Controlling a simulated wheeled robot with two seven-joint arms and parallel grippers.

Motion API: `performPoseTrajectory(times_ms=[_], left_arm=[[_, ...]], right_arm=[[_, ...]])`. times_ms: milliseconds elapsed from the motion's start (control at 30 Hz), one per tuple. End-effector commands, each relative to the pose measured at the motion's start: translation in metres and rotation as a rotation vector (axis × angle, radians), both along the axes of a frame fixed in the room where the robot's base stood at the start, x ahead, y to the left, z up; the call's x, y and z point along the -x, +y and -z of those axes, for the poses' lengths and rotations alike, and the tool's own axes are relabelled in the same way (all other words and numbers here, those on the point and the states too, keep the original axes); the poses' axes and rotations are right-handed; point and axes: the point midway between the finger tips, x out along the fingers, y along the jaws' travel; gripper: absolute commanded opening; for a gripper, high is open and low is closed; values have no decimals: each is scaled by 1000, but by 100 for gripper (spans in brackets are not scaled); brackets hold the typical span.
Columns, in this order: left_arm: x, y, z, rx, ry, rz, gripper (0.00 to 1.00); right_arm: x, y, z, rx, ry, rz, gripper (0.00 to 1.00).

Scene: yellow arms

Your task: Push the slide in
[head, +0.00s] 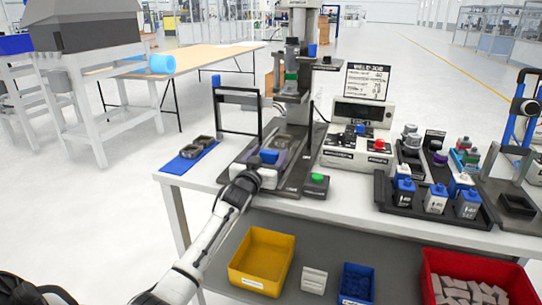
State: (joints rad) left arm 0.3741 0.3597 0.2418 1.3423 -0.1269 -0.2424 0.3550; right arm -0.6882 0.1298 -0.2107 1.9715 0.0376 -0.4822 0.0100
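A welding-type machine (291,110) with a tall column stands on the table. Low at its front is a slide (283,158), a dark fixture with a blue block (268,157) on it, near a black upright frame (222,112). My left gripper (246,181) is at the front edge of this slide, close against a pale part there. Its fingers are small and mostly hidden by the wrist, so I cannot tell whether they are open or touching. My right gripper is out of view.
A green button box (315,186) sits just right of the slide. A control box (357,147) with a red button stands behind it. A blue mat (189,156) with dark parts lies left. A black tray (385,191) of bottles is right. Yellow (236,277) and red bins (428,285) sit below.

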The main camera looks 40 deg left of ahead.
Motion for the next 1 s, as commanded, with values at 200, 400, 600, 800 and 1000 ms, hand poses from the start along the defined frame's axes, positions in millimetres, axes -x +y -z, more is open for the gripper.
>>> performPoseTrajectory(times_ms=[200, 400, 600, 800, 1000], left_arm=[[-1, -1, 0, 1, 0, 1, 66], [6, -4, 0, 1, 1, 1, 66], [35, -17, 1, 1, 1, 2, 66], [70, -30, 0, 1, 1, 2, 66], [90, -39, 0, 1, 1, 2, 66]], right_arm=[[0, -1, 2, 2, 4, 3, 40], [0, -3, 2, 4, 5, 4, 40], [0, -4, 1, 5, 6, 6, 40], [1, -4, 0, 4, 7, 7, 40], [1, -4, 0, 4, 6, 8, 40]])
